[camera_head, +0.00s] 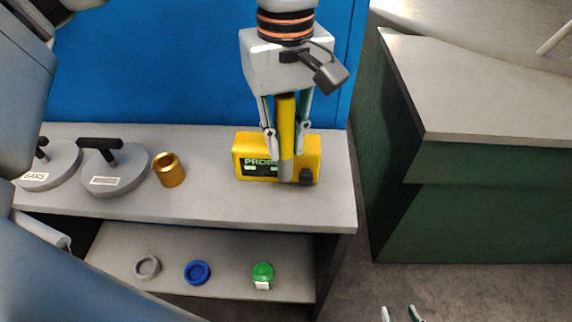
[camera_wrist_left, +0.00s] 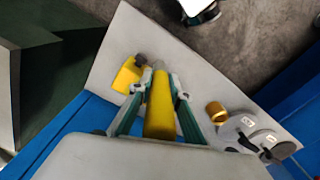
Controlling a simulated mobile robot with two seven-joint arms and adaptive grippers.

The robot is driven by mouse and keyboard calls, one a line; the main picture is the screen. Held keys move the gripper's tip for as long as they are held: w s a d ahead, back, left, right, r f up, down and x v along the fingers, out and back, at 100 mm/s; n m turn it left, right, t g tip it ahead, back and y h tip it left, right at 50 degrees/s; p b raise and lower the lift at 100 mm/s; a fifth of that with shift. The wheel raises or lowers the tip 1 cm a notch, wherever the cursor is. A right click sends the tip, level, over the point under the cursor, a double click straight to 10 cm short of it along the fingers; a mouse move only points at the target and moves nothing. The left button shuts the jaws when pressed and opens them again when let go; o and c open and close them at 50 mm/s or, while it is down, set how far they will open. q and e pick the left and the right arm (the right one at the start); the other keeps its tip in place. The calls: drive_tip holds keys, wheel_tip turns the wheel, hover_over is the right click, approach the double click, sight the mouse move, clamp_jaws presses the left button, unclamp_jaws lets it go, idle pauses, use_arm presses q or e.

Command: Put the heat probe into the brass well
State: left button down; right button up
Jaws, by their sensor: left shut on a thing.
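The heat probe (camera_head: 287,118) has a yellow handle and a grey lower end, and hangs upright. My left gripper (camera_head: 286,128) is shut on its yellow handle, which also shows between the fingers in the left wrist view (camera_wrist_left: 160,105). The grey end overlaps the front of the yellow box; I cannot tell whether they touch. The brass well (camera_head: 169,171) is a short gold cylinder with an open top, standing on the bench left of the probe. It also shows in the left wrist view (camera_wrist_left: 216,113). My right gripper (camera_head: 402,315) shows only its parted fingertips at the bottom edge.
The yellow box (camera_head: 245,160), marked with lettering, stands on the grey bench (camera_head: 215,200). Two grey discs with black handles (camera_head: 115,172) stand left of the well. A lower shelf holds a grey ring (camera_head: 147,267), a blue ring (camera_head: 197,272) and a green-topped item (camera_head: 263,272).

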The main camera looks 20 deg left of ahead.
sight(286, 167)
use_arm(q)
wheel_tip(286, 167, down, 2)
drive_tip(key=shift+f, duration=2.1)
drive_tip(key=shift+f, duration=0.1)
drive_tip(key=c, duration=1.9)
unclamp_jaws()
drive_tip(key=shift+f, duration=0.1)
